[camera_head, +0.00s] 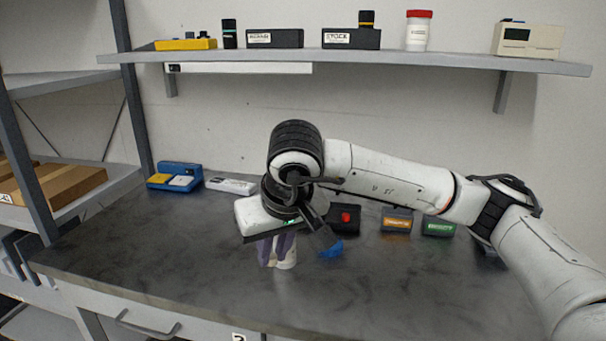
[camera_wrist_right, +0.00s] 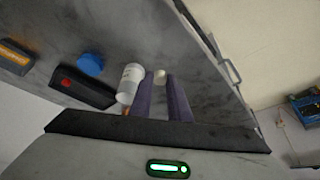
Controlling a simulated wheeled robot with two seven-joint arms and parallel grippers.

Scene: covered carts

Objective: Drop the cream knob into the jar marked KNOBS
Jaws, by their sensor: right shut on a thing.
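My right gripper (camera_head: 277,252) points down over the dark worktop, its purple fingers shut on the cream knob. In the right wrist view the knob (camera_wrist_right: 160,76) shows small and pale between the fingertips (camera_wrist_right: 161,82). In the right wrist view the jar (camera_wrist_right: 131,80) is just left of the fingers, with a label too small to read. I cannot tell whether the fingers touch it. My left gripper is in neither view.
A blue piece (camera_head: 332,250) lies right of the jar. Behind it are a black box with a red button (camera_head: 345,218) and boxes with orange (camera_head: 397,220) and green (camera_head: 438,225) labels. A blue box (camera_head: 178,174) stands at the back left. The front worktop is clear.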

